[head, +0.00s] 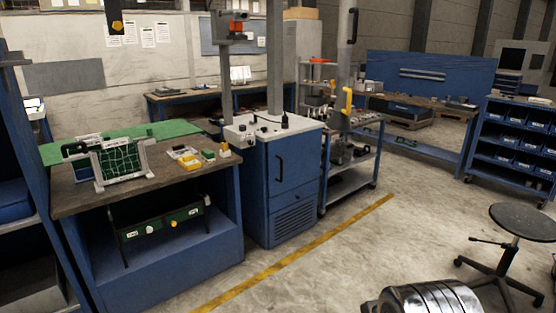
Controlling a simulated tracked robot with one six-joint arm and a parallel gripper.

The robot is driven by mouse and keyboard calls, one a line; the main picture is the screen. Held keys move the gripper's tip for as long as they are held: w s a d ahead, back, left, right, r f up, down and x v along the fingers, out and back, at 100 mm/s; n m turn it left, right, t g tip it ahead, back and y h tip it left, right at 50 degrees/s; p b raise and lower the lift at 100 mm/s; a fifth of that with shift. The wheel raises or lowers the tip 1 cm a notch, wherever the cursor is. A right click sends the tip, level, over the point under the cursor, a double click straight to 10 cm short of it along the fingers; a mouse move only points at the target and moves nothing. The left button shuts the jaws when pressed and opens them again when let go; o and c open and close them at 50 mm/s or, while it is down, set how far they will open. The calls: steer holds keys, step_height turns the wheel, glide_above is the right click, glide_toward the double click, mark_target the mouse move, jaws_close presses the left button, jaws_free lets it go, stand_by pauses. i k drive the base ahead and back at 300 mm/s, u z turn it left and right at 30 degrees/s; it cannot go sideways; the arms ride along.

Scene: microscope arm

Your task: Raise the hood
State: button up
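No part is clearly recognisable as the hood. A blue cabinet (290,185) stands in the middle, with a pale top (268,128) carrying small black knobs. A grey post (226,85) rises by its left side to a head with an orange-red part (237,27). A thicker pale column (274,60) rises from the cabinet area past the top edge. To the right, another grey column (344,60) carries a black handle (352,25) high up and a yellow handle (347,101) lower down. My gripper is not in view.
A workbench (140,187) with a green-faced frame stands at left, a cart (350,180) right of the cabinet. A stool (521,222) and shiny ribbed metal cylinder (432,300) are at lower right. Floor beyond the yellow line (300,250) is mostly free.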

mark_target(339, 120)
steer(key=u, duration=0.05)
steer(key=i, duration=3.3)
steer(key=z, duration=0.1)
